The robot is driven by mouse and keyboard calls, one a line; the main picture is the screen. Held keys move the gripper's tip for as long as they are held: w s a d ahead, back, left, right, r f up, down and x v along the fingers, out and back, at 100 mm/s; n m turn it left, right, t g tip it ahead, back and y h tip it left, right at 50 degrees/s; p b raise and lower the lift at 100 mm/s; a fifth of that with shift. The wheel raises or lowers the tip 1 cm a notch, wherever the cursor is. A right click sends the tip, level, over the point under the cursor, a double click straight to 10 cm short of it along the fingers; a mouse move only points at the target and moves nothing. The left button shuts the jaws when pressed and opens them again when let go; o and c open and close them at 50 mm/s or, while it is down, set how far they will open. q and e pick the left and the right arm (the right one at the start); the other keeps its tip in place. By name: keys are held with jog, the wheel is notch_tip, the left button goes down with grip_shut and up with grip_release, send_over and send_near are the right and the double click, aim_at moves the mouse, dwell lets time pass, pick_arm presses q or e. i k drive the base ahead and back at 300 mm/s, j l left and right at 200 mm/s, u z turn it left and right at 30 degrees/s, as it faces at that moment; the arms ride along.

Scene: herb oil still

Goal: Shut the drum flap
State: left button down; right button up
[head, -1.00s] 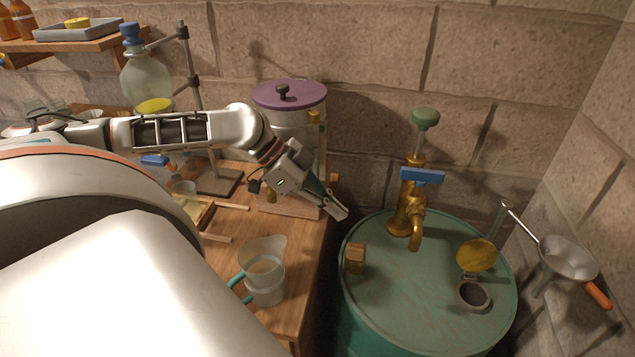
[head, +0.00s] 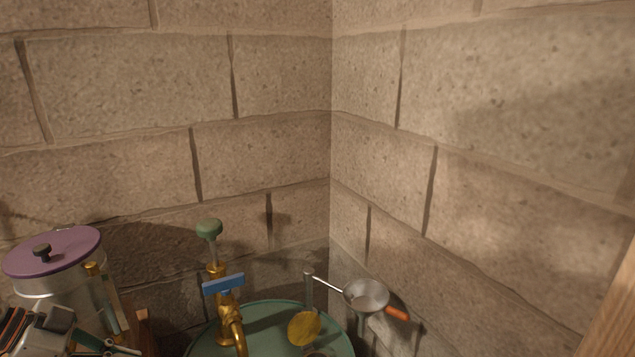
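The green drum (head: 265,322) stands at the bottom of the head view, cut off by the lower edge. Its round yellow flap (head: 305,328) is tilted up, open, behind a dark round opening (head: 318,355) that barely shows at the picture's edge. My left gripper (head: 122,350) is in the bottom left corner, partly cut off, left of the drum and apart from the flap. Its fingers are too small and cropped to tell open from shut. My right gripper is not in view.
A brass tap (head: 231,320) with a blue handle (head: 223,284) rises from the drum, left of the flap. A strainer (head: 366,296) with an orange-tipped handle is right of it. A purple-lidded pot (head: 55,252) stands at left. Stone walls meet behind the drum.

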aim_at(304, 327)
jog(key=k, duration=0.95)
